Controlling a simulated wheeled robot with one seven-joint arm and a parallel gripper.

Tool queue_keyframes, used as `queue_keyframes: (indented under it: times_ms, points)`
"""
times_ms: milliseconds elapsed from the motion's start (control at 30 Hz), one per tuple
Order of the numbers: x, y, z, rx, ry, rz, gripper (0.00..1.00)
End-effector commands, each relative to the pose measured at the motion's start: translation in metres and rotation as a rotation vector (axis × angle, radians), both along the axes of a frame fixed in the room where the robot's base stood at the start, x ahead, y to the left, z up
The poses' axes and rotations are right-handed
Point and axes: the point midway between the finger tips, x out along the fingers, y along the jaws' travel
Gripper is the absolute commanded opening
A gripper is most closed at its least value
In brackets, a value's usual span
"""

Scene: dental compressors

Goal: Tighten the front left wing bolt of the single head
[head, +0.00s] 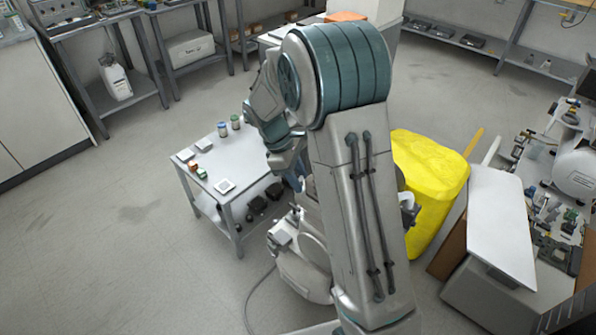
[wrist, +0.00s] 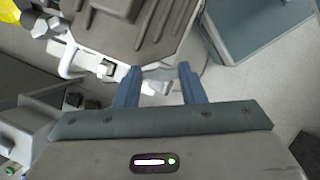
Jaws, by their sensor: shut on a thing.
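The single head of the compressor shows in the wrist view as a grey-brown ribbed block (wrist: 140,28) just beyond my fingers. My gripper (wrist: 160,82) has its two blue fingers on either side of a small pale metal piece (wrist: 158,80) at the near edge of the head. This piece appears to be the wing bolt, and the gripper is shut on it; its wings are partly hidden and its seating cannot be told.
A white pipe (wrist: 68,62) and a metal fitting (wrist: 47,27) lie left of the fingers. A small table (head: 232,165) with jars stands left of my arm. The left floor is clear.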

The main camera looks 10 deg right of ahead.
Motion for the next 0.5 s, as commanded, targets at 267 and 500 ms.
queue_keyframes:
  times_ms: [267, 500]
  points:
    - [0.0021, -0.0012, 0.0036, 0.000, 0.000, -0.263, 0.14]
    - [0.0029, -0.0024, 0.0031, 0.000, 0.000, -0.491, 0.14]
